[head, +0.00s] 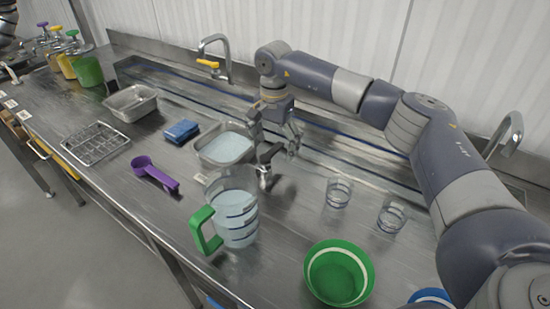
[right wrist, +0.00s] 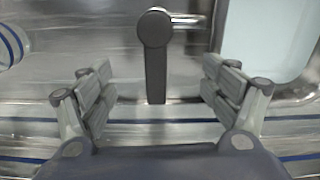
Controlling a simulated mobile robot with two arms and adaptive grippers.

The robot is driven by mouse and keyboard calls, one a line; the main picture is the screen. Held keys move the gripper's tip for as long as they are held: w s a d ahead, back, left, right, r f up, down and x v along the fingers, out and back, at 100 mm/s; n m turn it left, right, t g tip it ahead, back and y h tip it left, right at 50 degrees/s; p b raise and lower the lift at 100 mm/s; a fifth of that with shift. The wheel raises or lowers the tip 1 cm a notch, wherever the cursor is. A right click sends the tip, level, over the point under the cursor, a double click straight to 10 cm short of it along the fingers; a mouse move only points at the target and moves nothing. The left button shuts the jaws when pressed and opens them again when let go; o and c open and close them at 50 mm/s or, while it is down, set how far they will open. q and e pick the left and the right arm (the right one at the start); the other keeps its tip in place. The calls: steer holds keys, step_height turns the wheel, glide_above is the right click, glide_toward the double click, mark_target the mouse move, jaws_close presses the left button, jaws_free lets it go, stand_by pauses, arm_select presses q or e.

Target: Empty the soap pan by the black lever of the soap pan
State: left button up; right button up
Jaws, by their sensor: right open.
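The soap pan (head: 204,152) is a metal pan set at the counter's sink edge and holds pale bluish-white liquid. In the right wrist view the pan's liquid (right wrist: 262,40) shows at the upper right. The black lever (right wrist: 155,62) has a round head and a straight bar, and joins a metal pipe beside the pan. It also shows in the head view (head: 268,153). My right gripper (head: 276,147) is open and empty above the lever. In the right wrist view the lever's bar stands between the open fingers (right wrist: 156,95), with gaps on both sides. My left gripper is out of view.
A clear jug (head: 234,215) with a green handle stands in front of the pan. A purple scoop (head: 153,172), blue sponges (head: 182,131) and a wire rack (head: 95,144) lie to the left. Two glasses (head: 338,192) and a green bowl (head: 312,270) stand to the right.

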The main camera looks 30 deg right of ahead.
steer(key=shift+r+p, duration=2.05)
steer(key=shift+r, duration=1.35)
